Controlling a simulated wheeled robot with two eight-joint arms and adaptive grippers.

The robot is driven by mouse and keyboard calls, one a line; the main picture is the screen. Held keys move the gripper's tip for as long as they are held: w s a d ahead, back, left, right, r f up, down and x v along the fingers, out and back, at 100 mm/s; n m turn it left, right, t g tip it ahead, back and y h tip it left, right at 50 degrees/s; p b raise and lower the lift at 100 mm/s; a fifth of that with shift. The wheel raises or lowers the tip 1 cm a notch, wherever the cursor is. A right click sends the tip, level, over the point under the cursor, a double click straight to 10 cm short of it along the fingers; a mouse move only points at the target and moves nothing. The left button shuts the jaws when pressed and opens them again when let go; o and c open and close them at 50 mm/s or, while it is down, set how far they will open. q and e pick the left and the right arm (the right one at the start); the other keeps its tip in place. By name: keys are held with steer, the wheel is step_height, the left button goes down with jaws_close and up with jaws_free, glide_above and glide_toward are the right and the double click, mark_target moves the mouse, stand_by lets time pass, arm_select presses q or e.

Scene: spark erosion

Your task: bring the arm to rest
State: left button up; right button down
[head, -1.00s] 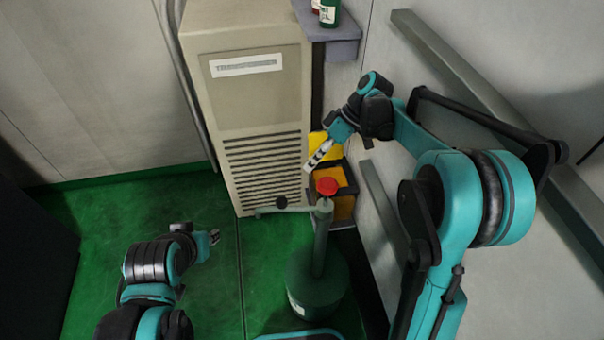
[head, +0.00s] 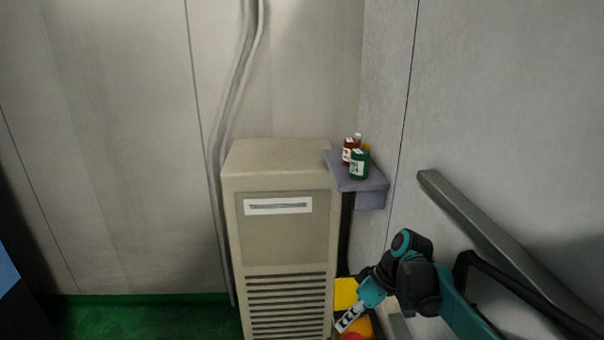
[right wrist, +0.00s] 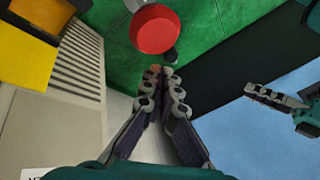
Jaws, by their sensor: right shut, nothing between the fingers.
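My right gripper (head: 349,320) is low at the right in the head view, in front of the yellow bin (head: 345,292). Its arm comes in from the lower right. In the right wrist view the fingers of my right gripper (right wrist: 161,73) meet at the tips, with nothing between them. Just beyond the tips is a round red knob (right wrist: 154,29). My left gripper (right wrist: 272,97) shows at the right of the right wrist view, small, so I cannot tell its jaw state. It is outside the head view.
A beige cabinet (head: 285,225) with a louvred vent stands beside the bins. A grey shelf (head: 372,186) holds a green bottle (head: 359,165) and a red bottle (head: 349,150). A grey rail (head: 480,230) runs along the right wall. Green floor (head: 130,315) is clear at lower left.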

steer(key=s+d+f+m+t+h, duration=0.1)
steer(key=s+d+m+t+h, duration=0.1)
steer(key=s, duration=0.3)
steer(key=s+d+f+m+t+h+b, duration=0.1)
steer(key=s+d+f+m+t+h, duration=0.1)
steer(key=s+m, duration=0.2)
steer(key=s+d+f+m+t+h+b, duration=0.1)
steer(key=s+d+m+t, duration=0.2)
steer(key=s, duration=0.3)
steer(key=shift+f+h, duration=0.25)
steer(key=shift+h, duration=0.15)
steer(key=shift+s, duration=0.1)
